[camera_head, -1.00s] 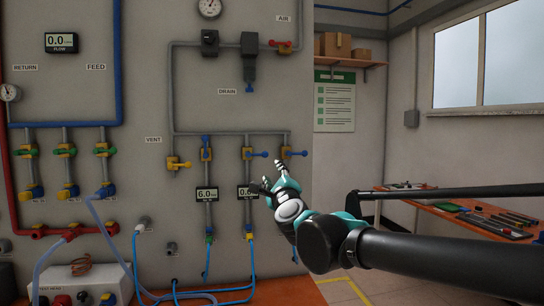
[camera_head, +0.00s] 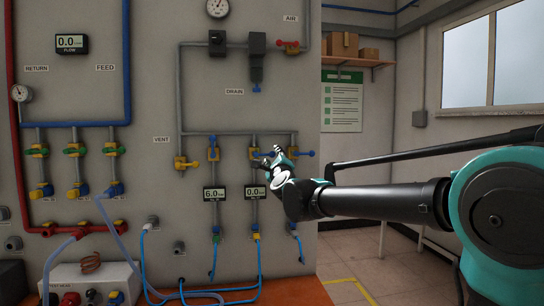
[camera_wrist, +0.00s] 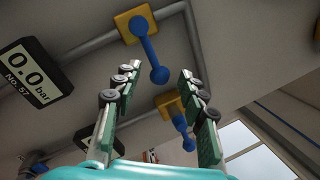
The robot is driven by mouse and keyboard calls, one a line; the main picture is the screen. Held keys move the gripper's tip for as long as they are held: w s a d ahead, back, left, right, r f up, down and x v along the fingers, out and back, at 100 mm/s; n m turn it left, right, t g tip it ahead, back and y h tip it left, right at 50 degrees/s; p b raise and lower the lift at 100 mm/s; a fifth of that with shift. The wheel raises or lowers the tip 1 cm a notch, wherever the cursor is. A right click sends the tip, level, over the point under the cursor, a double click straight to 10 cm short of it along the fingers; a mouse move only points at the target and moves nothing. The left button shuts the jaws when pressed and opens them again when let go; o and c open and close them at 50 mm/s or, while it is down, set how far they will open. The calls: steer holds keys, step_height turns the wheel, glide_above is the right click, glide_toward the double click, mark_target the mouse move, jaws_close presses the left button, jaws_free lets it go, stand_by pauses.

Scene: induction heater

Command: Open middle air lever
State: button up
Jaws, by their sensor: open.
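The middle air lever is a yellow valve (camera_head: 254,153) with a blue handle pointing sideways to the right, partly covered by my gripper (camera_head: 274,158) in the head view. In the wrist view the nearer yellow valve (camera_wrist: 136,22) has its blue handle (camera_wrist: 150,52) reaching down between my two open fingertips (camera_wrist: 158,73). The fingers stand apart on either side of the handle's end; whether they touch it I cannot tell. The display under the middle lever (camera_head: 255,192) reads 0.0; it also shows in the wrist view (camera_wrist: 30,75).
The left air lever (camera_head: 212,148) stands upright, with a 6.0 display (camera_head: 215,194) below. The right air lever (camera_head: 306,153) points sideways, close beyond my gripper; it shows in the wrist view (camera_wrist: 182,130). A grey pipe (camera_head: 235,133) runs above the levers. A vent valve (camera_head: 185,163) is further left.

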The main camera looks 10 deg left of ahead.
steer(key=shift+x, duration=1.2)
steer(key=shift+c, duration=0.4)
jaws_close()
